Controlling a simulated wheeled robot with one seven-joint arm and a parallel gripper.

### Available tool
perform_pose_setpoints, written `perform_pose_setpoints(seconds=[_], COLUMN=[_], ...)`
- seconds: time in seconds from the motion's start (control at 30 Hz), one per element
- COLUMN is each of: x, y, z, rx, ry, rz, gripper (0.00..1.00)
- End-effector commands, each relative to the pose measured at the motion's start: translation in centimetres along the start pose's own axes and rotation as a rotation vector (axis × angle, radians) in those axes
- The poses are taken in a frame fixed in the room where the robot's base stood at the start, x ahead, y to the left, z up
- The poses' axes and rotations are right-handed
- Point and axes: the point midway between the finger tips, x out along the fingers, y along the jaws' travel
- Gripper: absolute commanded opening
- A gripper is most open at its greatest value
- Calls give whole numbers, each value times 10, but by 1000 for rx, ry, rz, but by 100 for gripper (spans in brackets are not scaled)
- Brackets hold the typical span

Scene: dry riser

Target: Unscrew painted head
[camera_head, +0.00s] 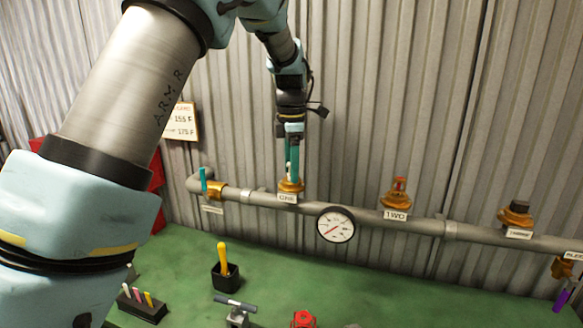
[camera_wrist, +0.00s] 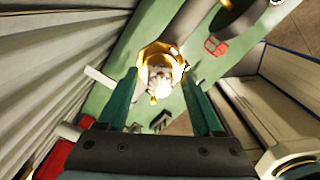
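A brass fitting (camera_head: 291,186) labelled ONE stands on the grey pipe (camera_head: 265,200), directly below my gripper (camera_head: 291,165). In the wrist view the gold ring of this fitting (camera_wrist: 143,62) lies between my teal fingertips (camera_wrist: 161,76), with a whitish head (camera_wrist: 160,78) at its centre. My fingers are spread, with a gap on each side of the whitish head. Fitting TWO (camera_head: 398,200) carries a reddish-brown head (camera_head: 399,184). Fitting THREE (camera_head: 516,218) has a dark top (camera_head: 519,205).
A pressure gauge (camera_head: 336,224) hangs on the pipe. A teal-handled valve (camera_head: 204,181) is at its left end. On the green bench (camera_head: 185,262) stand a black cup with a yellow tool (camera_head: 226,274), a marker block (camera_head: 141,305) and a red valve wheel (camera_head: 303,319). Corrugated wall is behind.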

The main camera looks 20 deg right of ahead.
Motion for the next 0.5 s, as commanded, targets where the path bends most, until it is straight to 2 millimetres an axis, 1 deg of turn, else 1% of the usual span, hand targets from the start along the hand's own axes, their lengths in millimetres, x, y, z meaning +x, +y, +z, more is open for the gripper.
perform_pose_setpoints(seconds=[0.17, 0.27, 0.37, 0.5], x=[0, 0, 0, 0], y=[0, 0, 0, 0], z=[0, 0, 1, 0], rx=[1, 34, 151, 356], ry=[0, -1, -2, -1], rz=[0, 0, -1, 0], gripper=[68, 68, 68, 68])
